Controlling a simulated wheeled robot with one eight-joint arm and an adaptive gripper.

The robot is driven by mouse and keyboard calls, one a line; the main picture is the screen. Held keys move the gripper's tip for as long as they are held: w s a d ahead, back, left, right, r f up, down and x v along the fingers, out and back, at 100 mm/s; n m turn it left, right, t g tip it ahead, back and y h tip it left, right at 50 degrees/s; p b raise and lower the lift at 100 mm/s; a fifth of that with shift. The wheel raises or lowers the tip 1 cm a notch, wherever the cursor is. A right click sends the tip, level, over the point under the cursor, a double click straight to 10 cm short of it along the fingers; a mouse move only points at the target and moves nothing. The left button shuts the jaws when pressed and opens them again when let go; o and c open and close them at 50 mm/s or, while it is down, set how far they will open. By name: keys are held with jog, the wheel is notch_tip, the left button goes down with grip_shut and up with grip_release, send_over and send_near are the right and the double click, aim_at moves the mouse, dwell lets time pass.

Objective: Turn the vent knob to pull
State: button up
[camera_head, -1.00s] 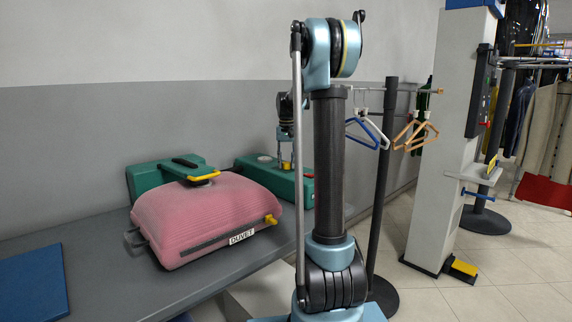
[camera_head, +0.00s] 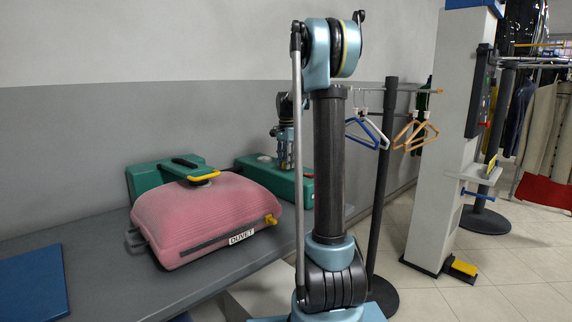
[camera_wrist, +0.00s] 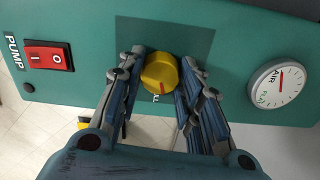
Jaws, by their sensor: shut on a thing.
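In the wrist view, the round yellow vent knob (camera_wrist: 159,72) sits on a green panel (camera_wrist: 225,20). It has a small red mark on its lower edge, and lettering just below it is partly hidden. My gripper (camera_wrist: 160,80) has its two fingers closed against the knob's left and right sides. In the head view, my gripper (camera_head: 284,158) reaches down onto the green unit (camera_head: 308,184) at the back of the table. The knob is hidden there by the fingers and arm.
The panel also holds a red PUMP rocker switch (camera_wrist: 48,57) and an AIR FLOW dial (camera_wrist: 279,88). A pink DUVET bag (camera_head: 205,222) lies on the grey table (camera_head: 100,240) with a second green unit (camera_head: 150,184) behind it. Hangers (camera_head: 372,135) hang right of my arm.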

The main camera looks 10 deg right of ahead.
jog(key=shift+m, duration=1.6)
jog(key=shift+w, duration=0.1)
jog(key=o, duration=1.1)
jog(key=shift+r, duration=0.15)
notch_tip(320, 180, up, 12)
jog(key=shift+f, duration=0.15)
